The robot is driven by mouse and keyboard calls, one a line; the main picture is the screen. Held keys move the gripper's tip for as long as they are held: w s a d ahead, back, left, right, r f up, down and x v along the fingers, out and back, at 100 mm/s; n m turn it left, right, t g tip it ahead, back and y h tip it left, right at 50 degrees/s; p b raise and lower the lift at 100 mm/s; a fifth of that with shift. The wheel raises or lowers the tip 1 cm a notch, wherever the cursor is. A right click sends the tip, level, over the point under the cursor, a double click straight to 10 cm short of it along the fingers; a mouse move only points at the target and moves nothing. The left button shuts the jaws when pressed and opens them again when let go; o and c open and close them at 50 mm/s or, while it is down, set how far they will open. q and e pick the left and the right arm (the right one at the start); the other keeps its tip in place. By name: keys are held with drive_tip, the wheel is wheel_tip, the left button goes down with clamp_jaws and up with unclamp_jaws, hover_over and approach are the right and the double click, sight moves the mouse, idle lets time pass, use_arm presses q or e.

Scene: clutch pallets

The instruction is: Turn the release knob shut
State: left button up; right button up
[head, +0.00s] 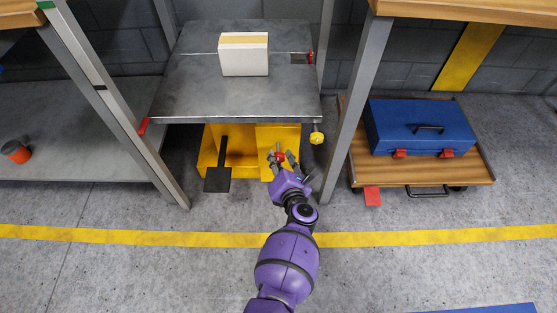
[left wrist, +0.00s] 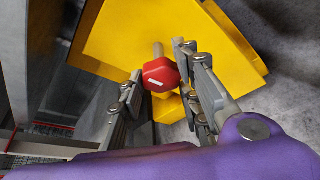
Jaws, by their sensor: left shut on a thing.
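The release knob (left wrist: 161,75) is a red faceted knob with a white bar mark, on a short metal stem in front of the yellow base (left wrist: 130,32). My left gripper (left wrist: 158,82) has its fingers on both sides of the knob and is shut on it. In the head view the left gripper (head: 281,160) is low at the front of the yellow base (head: 212,146), under the grey lift table (head: 190,85). The knob shows there only as a small red spot between the fingers. My right gripper is in neither view.
A white box (head: 243,62) sits on the lift table. A black pedal (head: 218,180) sticks out left of my gripper, and a yellow knob (head: 317,138) hangs at right. Grey posts (head: 345,110) flank the table. A blue toolbox (head: 400,125) rests on a wooden cart (head: 450,174).

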use_arm(q)
drive_tip(key=shift+s+a+f, duration=0.15)
drive_tip(key=shift+a+f, duration=0.1)
drive_tip(key=shift+a, duration=0.25)
drive_tip(key=o, duration=1.1)
drive_tip(key=shift+r, duration=0.1)
drive_tip(key=shift+c, duration=0.2)
drive_tip(key=shift+d+r, duration=0.15)
drive_tip(key=shift+d, duration=0.15)
